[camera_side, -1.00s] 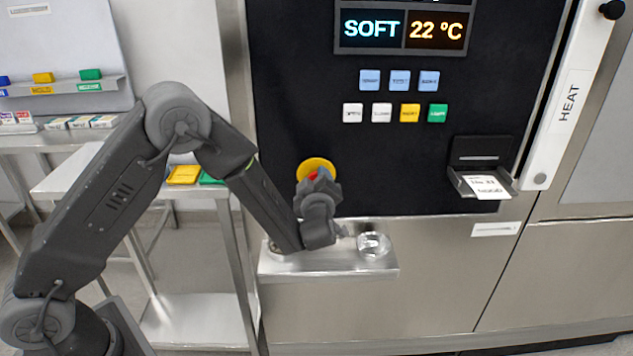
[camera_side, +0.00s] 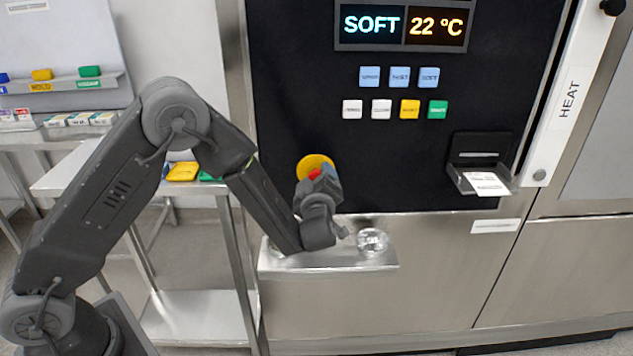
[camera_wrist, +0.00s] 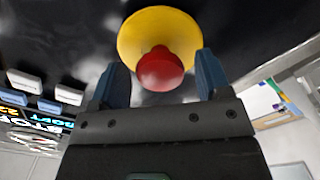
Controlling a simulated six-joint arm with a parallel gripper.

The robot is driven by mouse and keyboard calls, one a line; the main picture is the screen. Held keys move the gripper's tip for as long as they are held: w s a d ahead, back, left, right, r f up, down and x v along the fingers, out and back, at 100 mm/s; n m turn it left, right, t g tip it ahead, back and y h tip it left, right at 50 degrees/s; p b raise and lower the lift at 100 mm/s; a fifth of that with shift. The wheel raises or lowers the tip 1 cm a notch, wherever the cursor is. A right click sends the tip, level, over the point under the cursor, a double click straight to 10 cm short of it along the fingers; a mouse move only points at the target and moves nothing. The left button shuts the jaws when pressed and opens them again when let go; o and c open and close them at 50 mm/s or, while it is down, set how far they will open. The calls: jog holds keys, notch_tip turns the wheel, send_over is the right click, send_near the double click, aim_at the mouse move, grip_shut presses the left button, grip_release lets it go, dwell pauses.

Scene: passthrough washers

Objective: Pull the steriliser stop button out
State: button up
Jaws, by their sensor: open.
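The steriliser stop button is a red knob on a yellow round plate on the black panel. In the side view a bit of the red button (camera_side: 315,174) and the yellow plate (camera_side: 312,162) show above my gripper (camera_side: 318,176), which hides the rest. In the wrist view the red button (camera_wrist: 161,69) stands in front of the yellow plate (camera_wrist: 150,25). My gripper (camera_wrist: 160,78) is open, with one blue finger on each side of the red button and visible gaps between. Whether the fingertips reach past the button's head I cannot tell.
Below the button a metal shelf (camera_side: 330,262) juts out with a clear glass item (camera_side: 372,241) on it. Push-buttons (camera_side: 400,108) and a display (camera_side: 402,24) are above right. A slot with a paper slip (camera_side: 486,183) sticks out at right. A side table stands left.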

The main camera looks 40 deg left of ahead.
jog(key=shift+d, duration=0.1)
jog(key=v, duration=1.3)
jog(key=shift+s+d, duration=0.2)
jog(key=shift+s, duration=0.1)
jog(key=shift+r, duration=0.15)
jog(key=w+d+r+m+t+h, duration=0.1)
jog(key=w+r+m+h, duration=0.3)
jog(key=r+h, duration=0.45)
jog(key=s+r+m+g+h, duration=0.2)
jog(key=s+r+m+h, duration=0.3)
jog(key=s+m+h, duration=0.1)
jog(key=s+a+m+g+y, duration=0.1)
jog(key=s+a+m+g, duration=0.2)
jog(key=s, duration=0.7)
jog(key=s+a+f+m+g, duration=0.1)
jog(key=s+a+m+g, duration=0.2)
jog(key=s, duration=0.7)
jog(key=shift+s+a+f+m+y, duration=0.25)
jog(key=shift+s+a+m+y, duration=0.15)
jog(key=shift+a+m, duration=0.65)
